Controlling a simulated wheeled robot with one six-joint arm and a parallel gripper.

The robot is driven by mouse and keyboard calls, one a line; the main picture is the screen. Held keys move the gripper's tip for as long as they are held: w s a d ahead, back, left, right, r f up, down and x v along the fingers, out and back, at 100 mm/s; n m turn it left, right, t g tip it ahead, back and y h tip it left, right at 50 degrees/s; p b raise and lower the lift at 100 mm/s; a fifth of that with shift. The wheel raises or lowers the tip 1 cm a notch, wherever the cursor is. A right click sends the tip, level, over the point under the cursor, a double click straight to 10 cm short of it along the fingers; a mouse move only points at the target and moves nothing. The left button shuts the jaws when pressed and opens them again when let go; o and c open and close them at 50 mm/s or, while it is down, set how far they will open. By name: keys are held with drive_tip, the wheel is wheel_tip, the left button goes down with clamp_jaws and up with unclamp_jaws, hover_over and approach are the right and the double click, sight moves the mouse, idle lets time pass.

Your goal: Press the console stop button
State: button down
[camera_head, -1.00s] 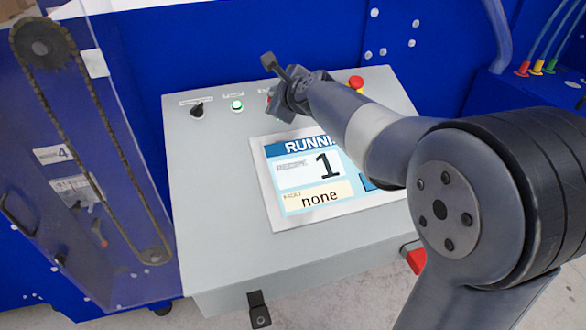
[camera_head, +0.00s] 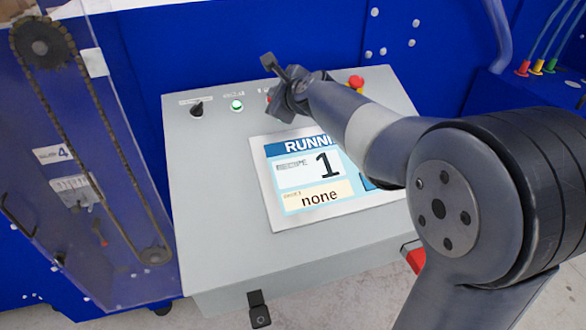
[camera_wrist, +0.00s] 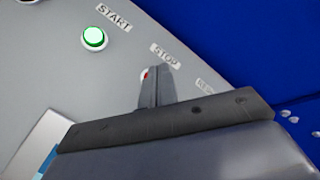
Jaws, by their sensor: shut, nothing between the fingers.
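The grey console (camera_head: 215,200) has a row of controls along its top edge. The red stop button (camera_wrist: 145,74) shows only as a small red and white edge in the wrist view, under the STOP label (camera_wrist: 164,54); my gripper covers the rest. My gripper (camera_wrist: 155,75) is shut and empty, with its tips at the stop button. I cannot tell whether they touch it. In the head view my gripper (camera_head: 283,98) is over the same part of the panel. The lit green start button (camera_head: 237,105) is to its left; it also shows in the wrist view (camera_wrist: 94,37). The screen (camera_head: 310,200) reads RUNNING, recipe 1, none.
A black selector knob (camera_head: 197,109) is at the panel's far left. A clear guard with a chain (camera_head: 110,130) rises at the left. The lower left panel is bare.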

drive_tip(key=shift+w+f, duration=0.15)
drive_tip(key=shift+f, duration=0.2)
drive_tip(key=shift+r, duration=0.35)
idle(0.3)
wheel_tip(320, 180, up, 6)
drive_tip(key=s+p, duration=0.2)
drive_tip(key=p, duration=0.3)
drive_tip(key=shift+s+d+f+p, duration=0.2)
drive_tip(key=shift+s+d+p, duration=0.05)
drive_tip(key=shift+d+p, duration=0.1)
